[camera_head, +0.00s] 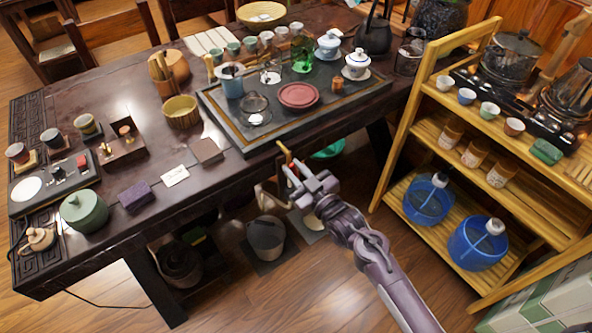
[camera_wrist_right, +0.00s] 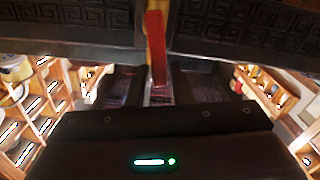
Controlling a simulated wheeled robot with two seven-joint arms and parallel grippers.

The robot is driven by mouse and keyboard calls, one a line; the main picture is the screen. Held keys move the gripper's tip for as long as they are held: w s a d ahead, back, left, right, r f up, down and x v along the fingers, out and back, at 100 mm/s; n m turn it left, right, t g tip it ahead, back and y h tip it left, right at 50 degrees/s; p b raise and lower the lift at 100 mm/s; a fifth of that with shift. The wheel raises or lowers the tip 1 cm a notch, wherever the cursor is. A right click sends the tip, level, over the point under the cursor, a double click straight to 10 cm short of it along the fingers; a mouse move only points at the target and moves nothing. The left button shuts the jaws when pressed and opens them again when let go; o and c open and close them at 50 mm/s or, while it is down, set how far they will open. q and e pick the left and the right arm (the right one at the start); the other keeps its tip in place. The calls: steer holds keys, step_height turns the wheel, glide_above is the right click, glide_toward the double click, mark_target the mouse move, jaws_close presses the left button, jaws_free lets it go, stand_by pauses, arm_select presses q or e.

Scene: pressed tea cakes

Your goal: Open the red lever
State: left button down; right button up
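The red lever (camera_wrist_right: 156,48) stands upright in the middle of the right wrist view, at the table's carved front edge. In the head view only a small tan and red part (camera_head: 284,152) shows at the table's front edge, beside my gripper. My right gripper (camera_head: 294,171) reaches up-left toward that edge. In the wrist view its two dark fingers lie on either side of the lever's lower part, with narrow gaps, so it looks open around it. Whether a finger touches the lever cannot be told. My left gripper is not in view.
The dark tea table (camera_head: 330,125) carries a tea tray (camera_head: 225,125) with cups and a red plate (camera_head: 298,95). A wooden shelf (camera_head: 415,105) with cups and blue buckets stands right. A grey bin (camera_head: 266,238) sits below the edge. Floor is free in front.

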jaws_close()
steer(key=shift+d+r+m+p, duration=0.15)
steer(key=shift+m+p, duration=0.15)
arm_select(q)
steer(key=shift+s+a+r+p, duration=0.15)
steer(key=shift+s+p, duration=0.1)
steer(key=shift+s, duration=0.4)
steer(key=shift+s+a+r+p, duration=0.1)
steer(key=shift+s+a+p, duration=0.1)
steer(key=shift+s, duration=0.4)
arm_select(e)
steer(key=shift+w+d+m, duration=0.25)
steer(key=shift+d+m, duration=0.1)
steer(key=shift+m, duration=0.65)
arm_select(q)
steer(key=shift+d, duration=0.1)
arm_select(e)
steer(key=shift+o, duration=2.4)
jaws_free()
steer(key=shift+d, duration=0.1)
steer(key=v, duration=0.7)
steer(key=shift+s+d, duration=0.15)
steer(key=shift+s, duration=0.15)
